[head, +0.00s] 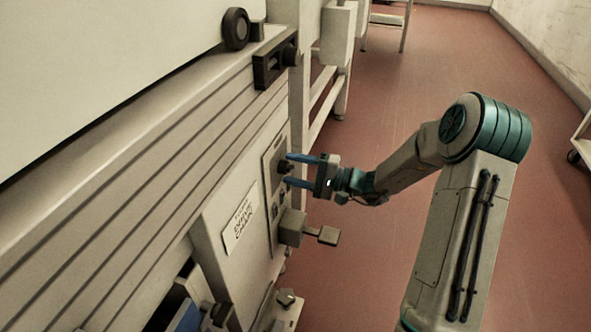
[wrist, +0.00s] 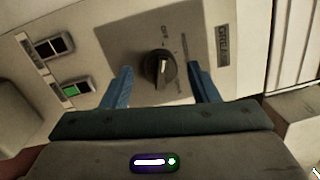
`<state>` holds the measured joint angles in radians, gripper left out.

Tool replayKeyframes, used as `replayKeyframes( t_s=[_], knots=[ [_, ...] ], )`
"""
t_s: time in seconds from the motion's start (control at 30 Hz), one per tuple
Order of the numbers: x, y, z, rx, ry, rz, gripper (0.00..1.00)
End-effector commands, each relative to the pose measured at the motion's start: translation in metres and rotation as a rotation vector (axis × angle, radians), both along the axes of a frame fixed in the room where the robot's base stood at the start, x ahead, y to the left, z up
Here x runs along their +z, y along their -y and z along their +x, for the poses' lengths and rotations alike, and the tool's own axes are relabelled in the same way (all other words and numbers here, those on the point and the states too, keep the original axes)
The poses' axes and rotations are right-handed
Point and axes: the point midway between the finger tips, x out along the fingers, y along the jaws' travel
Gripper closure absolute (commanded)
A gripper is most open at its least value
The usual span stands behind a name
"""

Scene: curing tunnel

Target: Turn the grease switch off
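The grease switch is a dark rotary knob (wrist: 158,66) on a grey plate in the wrist view, with a label reading "GREA…" (wrist: 222,46) to its right. In the head view the knob (head: 285,167) shows small on the panel on the side of the machine. My gripper (head: 288,170) reaches the panel from the right. Its two blue fingers (wrist: 160,85) are spread, one on each side of the knob, with visible gaps in the wrist view. Whether the fingertips are level with the knob in depth is hard to tell.
Two small rocker switches, a dark one (wrist: 55,46) and one with a green part (wrist: 72,90), sit left of the plate. A grey box with a lever (head: 293,227) juts out below the panel. The red floor (head: 450,60) is open behind my arm. A cart (head: 580,150) stands far right.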

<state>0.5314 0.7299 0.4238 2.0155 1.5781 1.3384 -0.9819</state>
Motion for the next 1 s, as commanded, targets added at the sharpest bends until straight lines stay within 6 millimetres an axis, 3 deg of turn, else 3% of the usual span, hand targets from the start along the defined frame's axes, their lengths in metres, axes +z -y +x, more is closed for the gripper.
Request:
replayKeyframes(
  t_s=[0.23, 0.37, 0.8, 1.0],
  knots=[
    [0.001, 0.002, 0.000, -0.001, 0.000, 0.001, 0.46],
    [0.002, 0.015, -0.004, -0.004, -0.001, 0.001, 0.46],
    [-0.005, 0.105, -0.033, -0.004, -0.001, 0.001, 0.46],
    [-0.008, 0.127, -0.040, -0.002, 0.000, 0.001, 0.46]
  ],
)
